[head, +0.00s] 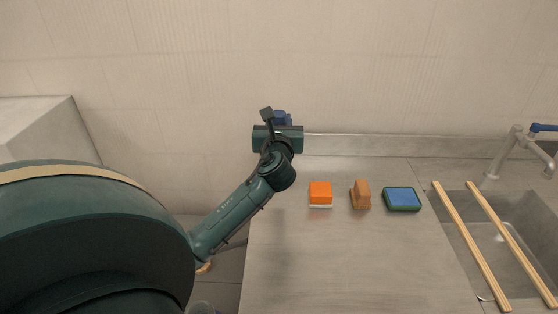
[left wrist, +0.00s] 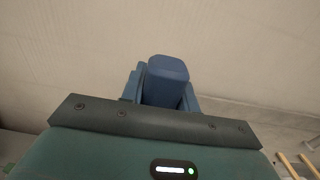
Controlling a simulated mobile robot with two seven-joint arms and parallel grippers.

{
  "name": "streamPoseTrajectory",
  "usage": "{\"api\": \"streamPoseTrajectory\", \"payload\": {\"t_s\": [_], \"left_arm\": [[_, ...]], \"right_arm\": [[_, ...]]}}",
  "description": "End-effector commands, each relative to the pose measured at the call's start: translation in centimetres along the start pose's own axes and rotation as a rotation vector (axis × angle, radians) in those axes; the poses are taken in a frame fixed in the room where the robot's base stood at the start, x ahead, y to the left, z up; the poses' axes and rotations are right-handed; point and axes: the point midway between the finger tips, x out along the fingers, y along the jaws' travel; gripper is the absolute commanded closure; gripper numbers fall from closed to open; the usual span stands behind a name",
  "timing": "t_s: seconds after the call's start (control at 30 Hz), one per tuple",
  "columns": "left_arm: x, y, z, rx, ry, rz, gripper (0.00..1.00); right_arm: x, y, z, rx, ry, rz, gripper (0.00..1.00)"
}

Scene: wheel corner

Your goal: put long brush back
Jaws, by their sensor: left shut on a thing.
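My left gripper (left wrist: 162,88) is shut on the long brush (left wrist: 167,82). In the left wrist view only a blue, rounded block-like end of the brush shows between the fingers; its bristles and the rest are hidden. In the head view the gripper (head: 281,121) is raised near the back wall, above the counter's back left corner, and mostly hidden behind my wrist. A small patch of blue shows there. My right gripper is not in view.
On the grey counter (head: 320,260) stand an orange block with a white underside (head: 320,193), a brown brush-like block (head: 361,195) and a blue-and-green sponge (head: 402,199). Two wooden bars (head: 470,245) span the sink (head: 545,215) by the tap (head: 505,150). The front counter is clear.

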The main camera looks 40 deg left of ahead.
Motion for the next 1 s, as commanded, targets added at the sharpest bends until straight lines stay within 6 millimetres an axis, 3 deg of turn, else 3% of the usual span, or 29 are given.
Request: {"api": "streamPoseTrajectory", "payload": {"t_s": [0.1, 0.5, 0.9, 0.93, 1.0], "left_arm": [[0.0, 0.0, -2.2, 0.0, 0.002, 0.0, 0.92], [0.0, 0.0, -6.7, 0.0, 0.001, 0.001, 0.92], [0.0, 0.0, -7.2, 0.0, -0.002, 0.0, 0.92], [0.0, 0.0, -7.1, 0.0, -0.002, 0.0, 0.68], [0.0, 0.0, -7.1, 0.0, -0.001, 0.0, 0.62]], "right_arm": [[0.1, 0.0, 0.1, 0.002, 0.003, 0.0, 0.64], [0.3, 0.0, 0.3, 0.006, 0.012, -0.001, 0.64], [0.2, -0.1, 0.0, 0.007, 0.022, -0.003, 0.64], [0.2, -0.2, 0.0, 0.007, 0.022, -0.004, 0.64], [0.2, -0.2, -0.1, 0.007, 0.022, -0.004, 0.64]]}}
